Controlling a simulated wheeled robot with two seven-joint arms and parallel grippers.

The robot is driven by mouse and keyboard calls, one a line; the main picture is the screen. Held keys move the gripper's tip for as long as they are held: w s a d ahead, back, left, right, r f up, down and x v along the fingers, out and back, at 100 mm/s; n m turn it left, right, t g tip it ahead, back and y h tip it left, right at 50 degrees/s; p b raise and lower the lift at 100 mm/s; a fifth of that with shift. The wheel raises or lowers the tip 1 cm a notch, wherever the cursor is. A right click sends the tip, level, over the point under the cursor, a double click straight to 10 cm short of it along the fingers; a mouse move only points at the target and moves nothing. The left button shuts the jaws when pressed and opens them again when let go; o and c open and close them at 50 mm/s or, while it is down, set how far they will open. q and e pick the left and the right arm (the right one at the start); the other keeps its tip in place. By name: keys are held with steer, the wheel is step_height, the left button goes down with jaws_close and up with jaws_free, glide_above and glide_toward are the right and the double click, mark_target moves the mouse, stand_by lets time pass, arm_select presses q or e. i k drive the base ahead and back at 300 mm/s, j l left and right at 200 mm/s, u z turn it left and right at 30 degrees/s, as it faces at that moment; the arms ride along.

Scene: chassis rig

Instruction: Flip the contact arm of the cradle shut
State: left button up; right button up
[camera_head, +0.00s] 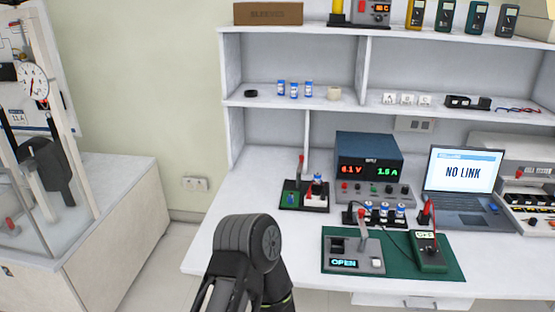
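The cradle (352,256) is a grey block on a dark green mat (448,262) on the white bench. Its small display (344,263) reads "OPEN". A thin contact arm (363,232) stands up from the cradle, close to upright, with a reddish tip. A pale square button or pad is at the cradle's front right corner. One of my black arm links shows at the bottom centre, left of the cradle and apart from it. No gripper fingers are in view.
A green meter (429,252) lies right of the cradle. Behind are a row of small cells (383,213), a power supply (370,170) and a laptop (462,180) reading "NO LINK". A black fixture (304,196) with a red-tipped lever stands back left. The bench's left front is clear.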

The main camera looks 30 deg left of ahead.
mark_target(301, 157)
steer(key=u, duration=0.95)
steer(key=z, duration=0.2)
steer(key=j+z, duration=0.45)
steer(key=k+j+z, duration=0.1)
steer(key=j+z, duration=0.35)
steer(key=k+j, duration=0.1)
steer(key=j, duration=0.3)
steer(key=k+j+z, duration=0.1)
steer(key=j, duration=0.35)
steer(key=k+j, duration=0.1)
steer(key=j, duration=0.3)
steer(key=k+j+z, duration=0.1)
steer(key=j, duration=0.3)
steer(key=k+j, duration=0.15)
steer(key=j, duration=0.25)
